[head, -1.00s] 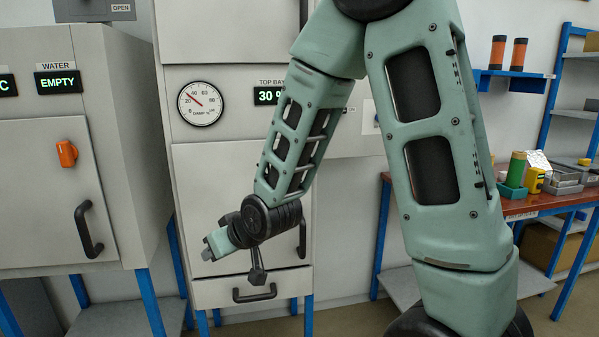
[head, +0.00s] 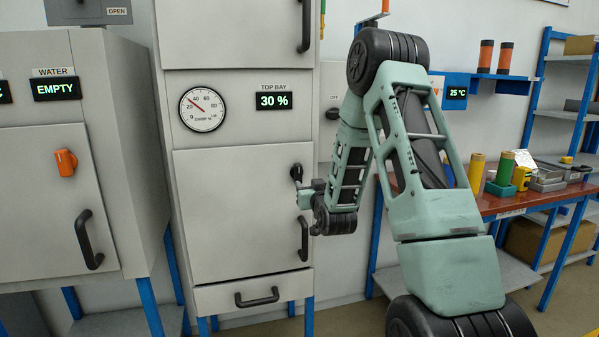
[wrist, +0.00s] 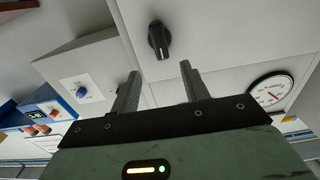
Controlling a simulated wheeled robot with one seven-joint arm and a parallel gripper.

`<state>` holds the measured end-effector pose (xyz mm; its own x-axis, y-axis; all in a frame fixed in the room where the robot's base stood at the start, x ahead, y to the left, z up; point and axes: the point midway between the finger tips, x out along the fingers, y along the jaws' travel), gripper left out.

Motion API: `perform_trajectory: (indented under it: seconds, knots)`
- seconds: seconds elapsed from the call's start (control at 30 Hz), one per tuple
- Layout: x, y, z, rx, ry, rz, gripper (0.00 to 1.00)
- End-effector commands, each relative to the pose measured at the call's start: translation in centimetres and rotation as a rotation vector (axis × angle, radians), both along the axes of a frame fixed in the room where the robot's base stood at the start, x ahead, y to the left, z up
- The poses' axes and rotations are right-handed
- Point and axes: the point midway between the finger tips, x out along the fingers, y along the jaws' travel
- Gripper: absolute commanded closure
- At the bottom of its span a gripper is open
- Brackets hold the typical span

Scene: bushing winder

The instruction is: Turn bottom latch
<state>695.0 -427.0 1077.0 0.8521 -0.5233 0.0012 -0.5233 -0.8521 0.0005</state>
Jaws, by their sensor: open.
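The bottom latch (head: 296,172), a small black knob, sits on the upper right of the grey lower door (head: 235,215) of the middle cabinet. In the wrist view the latch (wrist: 159,40) is a black turning knob with a pale mark. My gripper (wrist: 160,72) is open and empty, its two fingers pointing at the door. The latch lies just beyond the fingertips, roughly centred between them, and appears apart from them. In the head view my gripper (head: 305,190) is beside and slightly below the latch, partly hidden by my wrist.
A black door handle (head: 304,240) is below my wrist, and a drawer handle (head: 257,298) lower down. A round gauge (head: 202,109) and a 30 % display (head: 273,101) are above the door. A workbench (head: 520,202) with containers stands at right.

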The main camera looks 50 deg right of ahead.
Motion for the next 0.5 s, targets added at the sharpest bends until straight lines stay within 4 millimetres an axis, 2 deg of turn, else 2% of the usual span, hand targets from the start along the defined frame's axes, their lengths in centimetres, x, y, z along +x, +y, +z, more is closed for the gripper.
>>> perform_trajectory:
  seconds: [0.3,0.5]
  knots:
    - [5.7,-3.5,0.2,0.001,-0.001,0.000,0.55]
    - [8.3,-5.1,0.2,0.001,-0.001,0.000,0.55]
